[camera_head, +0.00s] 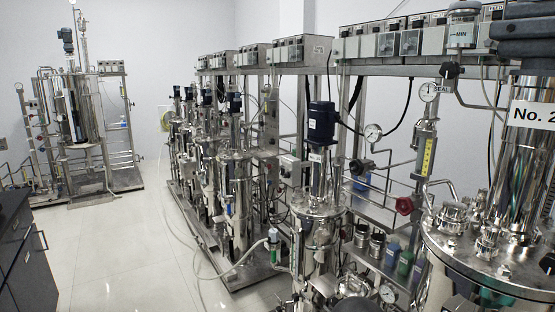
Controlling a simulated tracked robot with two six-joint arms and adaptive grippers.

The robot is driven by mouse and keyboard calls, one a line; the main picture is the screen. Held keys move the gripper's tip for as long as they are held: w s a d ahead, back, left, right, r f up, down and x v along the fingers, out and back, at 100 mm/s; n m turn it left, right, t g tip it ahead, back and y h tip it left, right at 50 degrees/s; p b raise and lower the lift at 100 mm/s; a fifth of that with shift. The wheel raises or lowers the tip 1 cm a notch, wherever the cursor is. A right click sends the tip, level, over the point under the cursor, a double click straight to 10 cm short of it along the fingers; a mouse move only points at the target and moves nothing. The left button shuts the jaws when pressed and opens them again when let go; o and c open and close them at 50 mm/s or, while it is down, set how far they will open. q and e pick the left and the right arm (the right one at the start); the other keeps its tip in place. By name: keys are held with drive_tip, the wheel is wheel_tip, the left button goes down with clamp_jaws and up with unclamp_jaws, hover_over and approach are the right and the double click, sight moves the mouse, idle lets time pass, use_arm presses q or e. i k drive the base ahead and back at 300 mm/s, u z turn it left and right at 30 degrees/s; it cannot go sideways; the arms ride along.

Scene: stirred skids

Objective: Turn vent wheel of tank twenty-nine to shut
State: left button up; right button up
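A large steel tank (490,262) stands at the right edge, partly cut off. Its white label (533,115) reads "No. 2", and the rest is outside the picture. A red hand wheel (405,206) sits on the pipework just left of this tank. Neither of my grippers is in view.
A row of steel skids (235,190) with control boxes runs back through the middle. A pale hose (215,275) lies along the floor beside it. Another skid (85,130) stands at the back left. A dark cabinet (22,255) is at the left edge. The white floor (110,255) between is clear.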

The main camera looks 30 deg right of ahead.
sight(356, 163)
drive_tip(key=u, duration=0.05)
drive_tip(key=i, duration=1.3)
drive_tip(key=z, duration=0.7)
drive_tip(key=i, duration=0.65)
drive_tip(key=z, duration=0.55)
drive_tip(key=k, duration=0.9)
drive_tip(key=z, duration=0.2)
drive_tip(key=i, duration=0.9)
drive_tip(key=u, duration=0.15)
